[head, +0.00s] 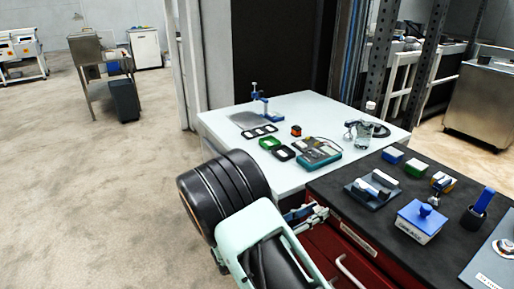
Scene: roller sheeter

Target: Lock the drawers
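The red drawer cabinet (330,250) stands at the lower right under a dark worktop. A pale drawer handle (352,272) and a label strip (357,239) show on its front. A small blue and metal fitting (303,213) is at the cabinet's upper left corner, partly behind my arm; I cannot tell whether it is a lock part. My black and mint-green arm covers the lower middle and hides much of the drawer fronts. I cannot make out my gripper's fingers in this view. The state of the drawers' lock is not visible.
A white table (222,122) adjoins the cabinet, with a green meter (318,154), a bottle (364,128) and small parts. The dark worktop (375,220) carries a blue-lidded box (420,222), a dark cup (474,216) and several small blocks. Open floor (90,200) lies left.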

